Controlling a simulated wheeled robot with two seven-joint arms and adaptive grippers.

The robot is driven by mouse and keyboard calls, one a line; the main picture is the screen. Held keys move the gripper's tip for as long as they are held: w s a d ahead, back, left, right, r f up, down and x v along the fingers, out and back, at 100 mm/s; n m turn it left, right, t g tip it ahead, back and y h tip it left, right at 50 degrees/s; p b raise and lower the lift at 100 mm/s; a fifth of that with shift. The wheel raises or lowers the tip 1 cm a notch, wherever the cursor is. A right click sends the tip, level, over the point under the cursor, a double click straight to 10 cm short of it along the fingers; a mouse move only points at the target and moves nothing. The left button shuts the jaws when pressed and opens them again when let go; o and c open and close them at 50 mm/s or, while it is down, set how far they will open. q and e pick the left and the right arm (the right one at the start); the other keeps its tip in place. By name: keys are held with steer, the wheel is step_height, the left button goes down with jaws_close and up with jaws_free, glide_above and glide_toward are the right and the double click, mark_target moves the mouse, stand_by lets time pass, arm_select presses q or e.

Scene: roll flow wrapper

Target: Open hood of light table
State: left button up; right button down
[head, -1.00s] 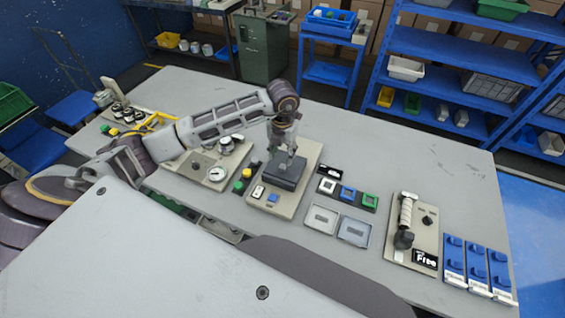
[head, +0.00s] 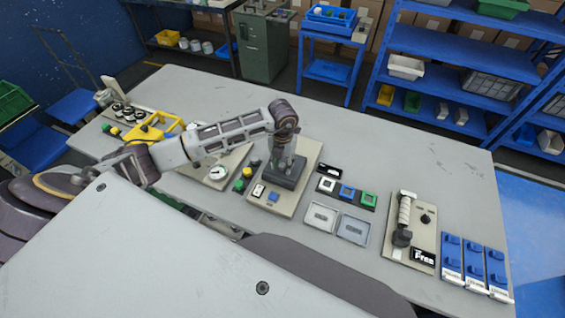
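A beige panel (head: 268,205) on the grey workbench carries a dark grey box (head: 284,180), which looks like the hood of the light table. The box looks closed and lies flat on the panel. My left gripper (head: 287,167) points down right at the box, over its back part, and hides that part. I cannot tell whether it touches the box, and its fingers are too small and overlapped to read. A small white switch (head: 258,190) and a blue button (head: 273,197) sit on the panel in front of the box. My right gripper is out of view.
Left of the panel are a gauge (head: 218,173) and a green button (head: 239,186). To the right are colored square buttons (head: 347,192), two shallow trays (head: 354,230), a panel with a handle (head: 404,215) and blue switches (head: 475,262). The bench's back right is clear.

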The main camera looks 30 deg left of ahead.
arm_select(q)
jaws_close()
steer(key=shift+w, duration=0.1)
